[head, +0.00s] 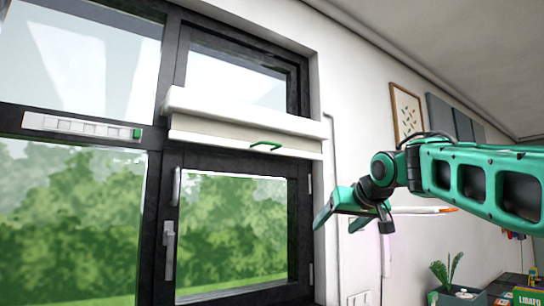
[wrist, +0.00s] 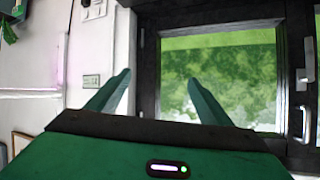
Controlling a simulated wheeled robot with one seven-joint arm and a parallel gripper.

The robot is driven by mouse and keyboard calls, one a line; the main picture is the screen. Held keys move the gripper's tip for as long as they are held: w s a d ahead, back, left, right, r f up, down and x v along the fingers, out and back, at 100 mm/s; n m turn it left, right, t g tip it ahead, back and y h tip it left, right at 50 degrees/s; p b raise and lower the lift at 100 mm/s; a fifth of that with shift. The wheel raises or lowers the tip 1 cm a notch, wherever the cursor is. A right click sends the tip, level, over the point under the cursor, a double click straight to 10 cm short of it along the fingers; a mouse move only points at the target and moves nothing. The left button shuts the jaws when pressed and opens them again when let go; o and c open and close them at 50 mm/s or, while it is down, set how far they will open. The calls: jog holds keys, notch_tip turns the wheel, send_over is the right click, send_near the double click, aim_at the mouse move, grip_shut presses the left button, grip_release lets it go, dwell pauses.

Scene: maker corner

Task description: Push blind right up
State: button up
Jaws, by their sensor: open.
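The right blind (head: 230,128) is a white box-like band across the upper part of the right window, with a green handle (head: 265,146) on its lower front. The window pane below it is uncovered. My gripper (head: 338,222) is open and empty, to the right of the blind and lower than its handle, apart from both. In the wrist view my gripper's two green fingers (wrist: 158,78) are spread, with the window pane (wrist: 225,75) and its dark frame beyond. I cannot make out the blind or its handle in that view.
The window has a grey lever handle (head: 168,240) on its left side. A white strip with a green end (head: 80,128) crosses the left window. A plant (head: 448,275) and boxes stand at lower right. The space before the right pane looks clear.

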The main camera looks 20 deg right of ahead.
jog(key=w+a+r+n+t+y, duration=0.1)
jog(key=w+a+r, duration=0.15)
jog(key=r, duration=0.45)
jog(key=w+a+r+n+t+y, duration=0.1)
jog(key=a+r+n+t, duration=0.15)
jog(key=r, duration=0.35)
jog(key=n+t+y, duration=0.1)
jog(key=n+y, duration=0.1)
jog(key=y, duration=0.2)
send_near(274, 144)
jog(key=x, duration=1.1)
jog(key=c, duration=1.1)
jog(key=shift+a+r, duration=0.1)
jog(key=shift+r, duration=2.05)
jog(key=shift+c, duration=0.2)
jog(key=shift+r, duration=0.3)
jog(key=shift+r, duration=0.1)
